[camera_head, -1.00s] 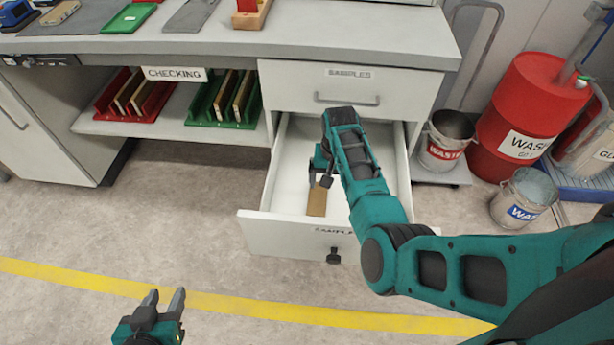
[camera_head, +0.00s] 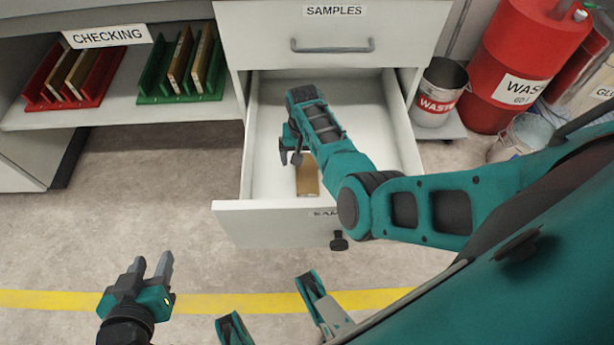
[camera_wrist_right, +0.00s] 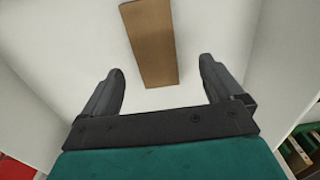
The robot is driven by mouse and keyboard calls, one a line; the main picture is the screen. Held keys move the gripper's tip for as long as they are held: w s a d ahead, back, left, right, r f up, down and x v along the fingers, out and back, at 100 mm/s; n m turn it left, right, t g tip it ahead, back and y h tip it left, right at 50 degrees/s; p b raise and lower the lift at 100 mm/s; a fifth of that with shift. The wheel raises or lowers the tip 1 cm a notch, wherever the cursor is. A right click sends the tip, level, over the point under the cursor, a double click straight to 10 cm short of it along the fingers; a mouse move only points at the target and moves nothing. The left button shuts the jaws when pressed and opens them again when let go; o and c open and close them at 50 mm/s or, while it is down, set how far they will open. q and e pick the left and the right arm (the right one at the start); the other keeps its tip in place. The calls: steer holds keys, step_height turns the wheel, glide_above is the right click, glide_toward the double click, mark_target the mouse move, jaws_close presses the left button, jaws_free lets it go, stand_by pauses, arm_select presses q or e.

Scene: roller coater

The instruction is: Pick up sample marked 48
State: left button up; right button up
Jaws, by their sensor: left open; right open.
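A flat brown sample (camera_head: 307,176) lies in the open lower drawer (camera_head: 265,222), near its front. It also shows in the right wrist view (camera_wrist_right: 150,38), just beyond the fingers. No number can be read on it. My right gripper (camera_head: 291,157) is inside the drawer, beside and behind the sample in the head view, partly hidden by its own arm. In the wrist view the right gripper (camera_wrist_right: 160,72) is open, its fingers wide apart and nothing between them. My left gripper (camera_head: 152,262) is open and empty over the floor, left of the drawer.
A red rack (camera_head: 91,84) and a green rack (camera_head: 147,90) with brown panels stand on the shelf under the CHECKING label. The upper SAMPLES drawer (camera_head: 400,38) is shut. A waste bucket (camera_head: 433,104) and red drum (camera_head: 510,65) stand right. Floor at left is clear.

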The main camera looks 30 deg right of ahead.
mark_target(307, 172)
steer(key=f+b, duration=0.1)
steer(key=f, duration=0.1)
steer(key=f+b, duration=0.2)
steer(key=f, duration=0.1)
steer(key=shift+s+d+f, duration=0.25)
steer(key=shift+s+f, duration=0.05)
steer(key=shift+s, duration=0.05)
steer(key=shift+c, duration=0.2)
steer(key=shift+r, duration=0.1)
steer(key=c, duration=1)
steer(key=shift+c, duration=0.7)
steer(key=shift+r, duration=0.1)
